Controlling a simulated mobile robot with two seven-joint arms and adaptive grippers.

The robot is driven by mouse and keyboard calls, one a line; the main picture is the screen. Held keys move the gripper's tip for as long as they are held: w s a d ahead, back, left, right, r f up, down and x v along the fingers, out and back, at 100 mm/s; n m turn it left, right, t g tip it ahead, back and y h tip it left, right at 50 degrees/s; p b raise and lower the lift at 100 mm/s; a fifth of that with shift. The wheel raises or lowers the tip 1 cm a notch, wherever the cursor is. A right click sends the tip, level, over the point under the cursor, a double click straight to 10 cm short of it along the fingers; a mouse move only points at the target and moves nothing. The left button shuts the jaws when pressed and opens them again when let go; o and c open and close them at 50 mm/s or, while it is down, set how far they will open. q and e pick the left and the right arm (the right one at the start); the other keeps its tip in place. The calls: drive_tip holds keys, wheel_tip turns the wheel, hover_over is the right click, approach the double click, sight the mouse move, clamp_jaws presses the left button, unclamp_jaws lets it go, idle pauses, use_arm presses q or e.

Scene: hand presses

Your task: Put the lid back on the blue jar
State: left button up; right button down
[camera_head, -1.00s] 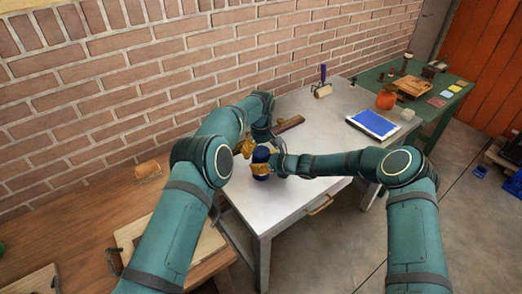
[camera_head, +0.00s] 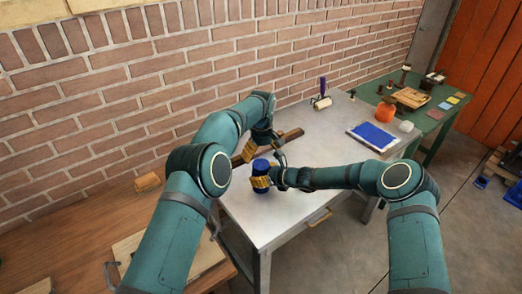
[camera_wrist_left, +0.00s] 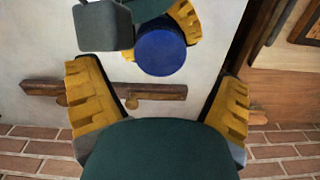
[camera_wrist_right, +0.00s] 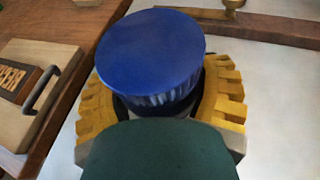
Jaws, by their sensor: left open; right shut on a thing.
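The blue jar (camera_head: 262,190) stands upright at the near left corner of the grey metal table. My right gripper (camera_head: 261,181) is shut around its side. A blue ridged lid (camera_wrist_right: 152,50) covers the jar's top in the right wrist view; it also shows as a round blue disc in the left wrist view (camera_wrist_left: 160,50). I cannot tell how tightly it sits. My left gripper (camera_head: 248,150) is open and empty, apart from the lid and behind the jar. Its two yellow fingers (camera_wrist_left: 160,80) are spread wide in the left wrist view.
A wooden bar (camera_head: 293,134) lies on the table behind the jar. A purple-handled roller (camera_head: 322,101) and a blue slab (camera_head: 373,135) are farther back. The wooden bench (camera_head: 100,225) is at left. The table's middle is clear.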

sight(261, 164)
use_arm(q)
drive_tip(key=n, duration=0.4)
drive_tip(key=shift+s+d+r, duration=0.2)
drive_tip(key=shift+d+r, duration=0.05)
drive_tip(key=shift+r, duration=0.1)
drive_tip(key=n, duration=0.1)
drive_tip(key=r+n, duration=0.1)
drive_tip(key=shift+n, duration=0.4)
drive_tip(key=shift+w+a+r+n, duration=0.2)
drive_tip(key=shift+r+n, duration=0.15)
drive_tip(key=shift+n, duration=0.5)
drive_tip(key=shift+w+a+r+n, duration=0.15)
drive_tip(key=shift+r+n, duration=0.2)
drive_tip(key=shift+n, duration=0.5)
drive_tip(key=shift+s, duration=0.1)
drive_tip(key=shift+f, duration=4)
drive_tip(key=c, duration=1.3)
